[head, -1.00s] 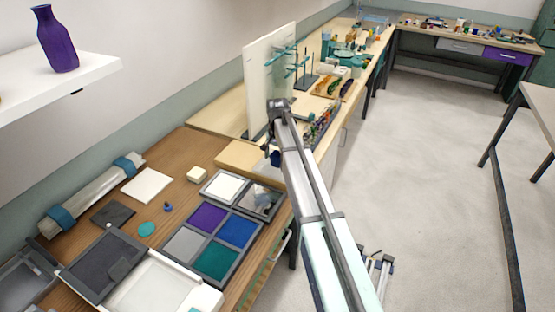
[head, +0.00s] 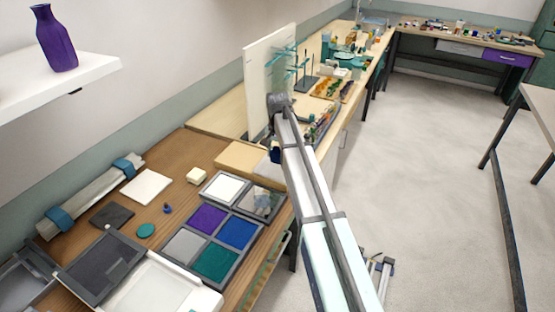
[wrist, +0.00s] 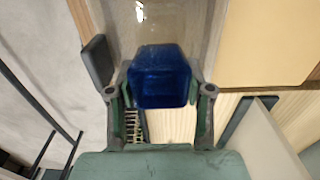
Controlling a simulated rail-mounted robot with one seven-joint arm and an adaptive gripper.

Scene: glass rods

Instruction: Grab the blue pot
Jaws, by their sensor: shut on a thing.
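The blue pot (wrist: 160,78) is a dark blue, squarish vessel in the middle of the wrist view. My gripper (wrist: 160,92) has its two green-grey fingers on either side of it, shut on it. In the head view a dark blue bit of the pot (head: 276,154) shows just left of my arm, over the near end of the pale bench. My arm hides most of my gripper there. I cannot tell how far the pot is above the surface.
A framed tray of coloured panes (head: 208,238) and a glossy pane lie on the brown table below. A white upright board (head: 268,80) stands just behind my gripper. Racks of coloured items (head: 325,125) line the bench to the right.

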